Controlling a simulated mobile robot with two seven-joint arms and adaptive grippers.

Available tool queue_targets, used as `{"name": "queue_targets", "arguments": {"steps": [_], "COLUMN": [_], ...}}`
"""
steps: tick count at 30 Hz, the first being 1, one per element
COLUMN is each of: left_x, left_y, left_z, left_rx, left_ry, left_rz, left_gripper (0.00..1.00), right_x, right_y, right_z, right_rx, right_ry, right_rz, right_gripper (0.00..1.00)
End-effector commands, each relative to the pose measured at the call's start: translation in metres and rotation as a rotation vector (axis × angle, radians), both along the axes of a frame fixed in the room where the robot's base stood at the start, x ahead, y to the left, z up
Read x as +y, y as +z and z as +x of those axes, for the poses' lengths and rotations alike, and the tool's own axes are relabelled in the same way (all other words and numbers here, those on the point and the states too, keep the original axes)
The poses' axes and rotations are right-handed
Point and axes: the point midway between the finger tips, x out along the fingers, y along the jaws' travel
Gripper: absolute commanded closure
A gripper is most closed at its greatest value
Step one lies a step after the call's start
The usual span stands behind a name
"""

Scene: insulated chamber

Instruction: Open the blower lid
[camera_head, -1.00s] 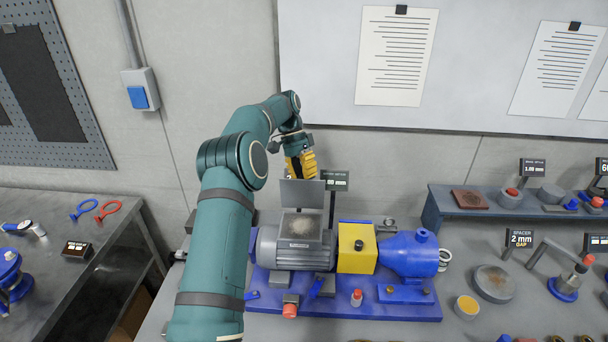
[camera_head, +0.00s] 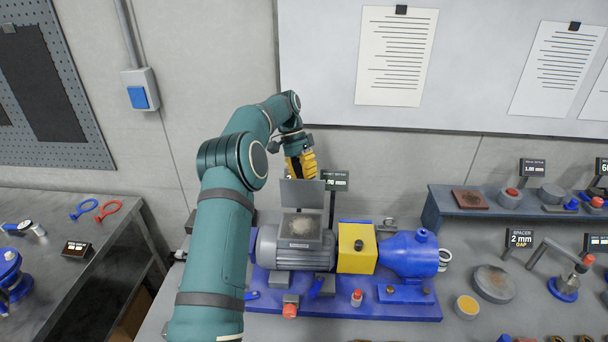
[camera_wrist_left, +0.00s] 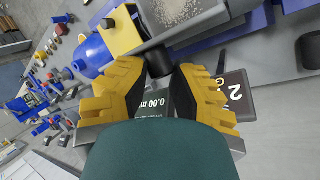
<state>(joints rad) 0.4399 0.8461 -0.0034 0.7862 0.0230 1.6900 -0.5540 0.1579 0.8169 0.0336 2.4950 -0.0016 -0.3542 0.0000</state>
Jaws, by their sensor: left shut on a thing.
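The blower lid (camera_head: 303,193) is a flat grey plate standing upright at the back of a small open box (camera_head: 301,229) on the grey motor body (camera_head: 300,255). Pale grainy matter lies in the box. My left gripper (camera_head: 300,167) with yellow fingers is behind and above the lid, reaching down from the back. In the left wrist view its fingers (camera_wrist_left: 158,75) close around a dark knob (camera_wrist_left: 158,62) at the lid's edge, and the grainy matter shows beyond it. The lid hides part of the grip in the head view. My right gripper is not in view.
A yellow block (camera_head: 357,247) and a blue pump housing (camera_head: 409,254) stand right of the motor on a blue base (camera_head: 400,306). A small display sign (camera_head: 335,181) stands close behind the lid. A raised shelf (camera_head: 480,202) is at the right.

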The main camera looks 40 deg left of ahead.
Motion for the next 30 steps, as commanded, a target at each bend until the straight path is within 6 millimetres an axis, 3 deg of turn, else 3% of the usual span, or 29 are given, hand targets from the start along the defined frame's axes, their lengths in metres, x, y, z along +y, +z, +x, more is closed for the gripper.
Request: {"name": "queue_targets", "arguments": {"steps": [1,2,30], "left_x": [0.004,0.004,-0.005], "left_y": [-0.014,-0.014,-0.001], "left_z": [-0.004,-0.004,-0.002], "left_rx": [0.022,0.022,0.016], "left_ry": [0.002,0.003,-0.001], "left_rz": [0.007,0.007,0.004], "left_gripper": [1.00,0.64,0.64], "right_x": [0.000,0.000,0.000], "right_y": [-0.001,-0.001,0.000], "right_z": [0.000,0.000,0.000], "right_rx": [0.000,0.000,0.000], "right_ry": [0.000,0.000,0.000], "right_rz": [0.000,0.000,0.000], "right_gripper": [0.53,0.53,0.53]}}
